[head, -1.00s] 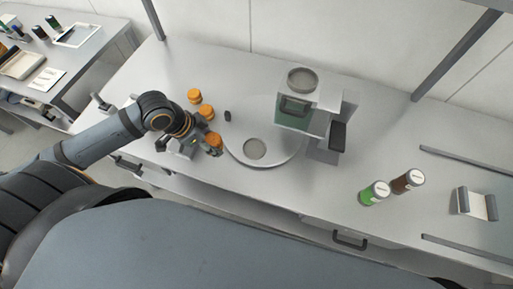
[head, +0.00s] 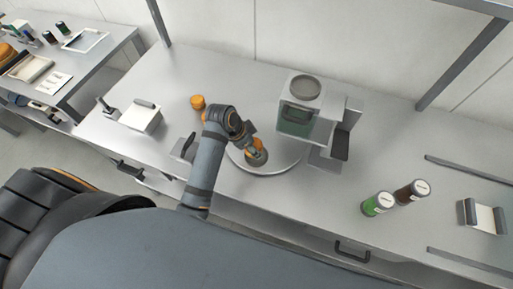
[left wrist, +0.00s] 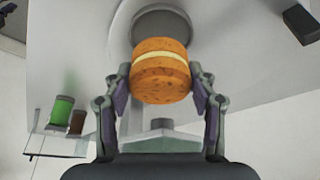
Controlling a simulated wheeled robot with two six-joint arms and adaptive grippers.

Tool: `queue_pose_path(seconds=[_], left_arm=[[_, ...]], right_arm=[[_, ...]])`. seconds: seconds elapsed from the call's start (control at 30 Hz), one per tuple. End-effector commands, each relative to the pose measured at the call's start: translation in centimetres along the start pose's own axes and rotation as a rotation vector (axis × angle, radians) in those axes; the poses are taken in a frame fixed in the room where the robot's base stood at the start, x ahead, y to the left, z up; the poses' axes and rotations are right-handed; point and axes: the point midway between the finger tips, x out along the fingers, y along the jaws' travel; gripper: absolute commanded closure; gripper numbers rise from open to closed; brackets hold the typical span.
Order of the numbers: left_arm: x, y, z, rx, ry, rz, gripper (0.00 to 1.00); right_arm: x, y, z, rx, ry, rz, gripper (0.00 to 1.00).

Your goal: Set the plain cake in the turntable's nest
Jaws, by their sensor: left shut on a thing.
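My left gripper (head: 256,151) is shut on an orange-brown cake (left wrist: 160,75) with a pale cream band, which shows upright between both fingers in the left wrist view. In the head view this cake (head: 259,158) is over the round pale turntable (head: 287,166), and the arm partly covers it. The turntable's nest, a grey round (left wrist: 147,30), shows just beyond the cake in the left wrist view, partly hidden by it. I cannot tell whether the cake touches the nest. My right gripper is not in view.
Another orange cake (head: 197,102) stands left of my arm, with one more partly hidden behind the arm. A dispenser-like machine (head: 298,118) stands at the turntable's back right. A green jar (head: 377,204) and a brown jar (head: 411,192) stand right. The counter between is clear.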

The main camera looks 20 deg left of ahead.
Motion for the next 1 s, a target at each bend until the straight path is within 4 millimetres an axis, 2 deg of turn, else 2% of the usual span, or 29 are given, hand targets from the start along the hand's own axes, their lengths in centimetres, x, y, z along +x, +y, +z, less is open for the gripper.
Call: queue_pose_path(seconds=[0.3,0.4,0.5,0.83,0.87,1.0], left_arm=[[2.1,0.0,-0.7,-0.001,0.0,0.002,0.56],[3.4,0.0,0.1,-0.002,-0.004,0.0,0.56],[4.5,-0.1,0.5,-0.002,-0.002,-0.002,0.56],[5.0,-0.1,0.7,-0.002,0.0,-0.003,0.56],[5.1,-0.1,0.8,-0.002,-0.001,-0.002,0.41],[5.0,-0.1,0.7,-0.002,0.0,-0.002,0.22]], right_arm=[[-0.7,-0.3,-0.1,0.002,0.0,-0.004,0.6],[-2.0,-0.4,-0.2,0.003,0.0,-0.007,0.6],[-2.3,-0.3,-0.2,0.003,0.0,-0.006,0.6],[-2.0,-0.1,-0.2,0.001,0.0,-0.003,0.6],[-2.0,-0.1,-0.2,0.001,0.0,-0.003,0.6],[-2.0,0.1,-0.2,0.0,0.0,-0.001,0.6]])
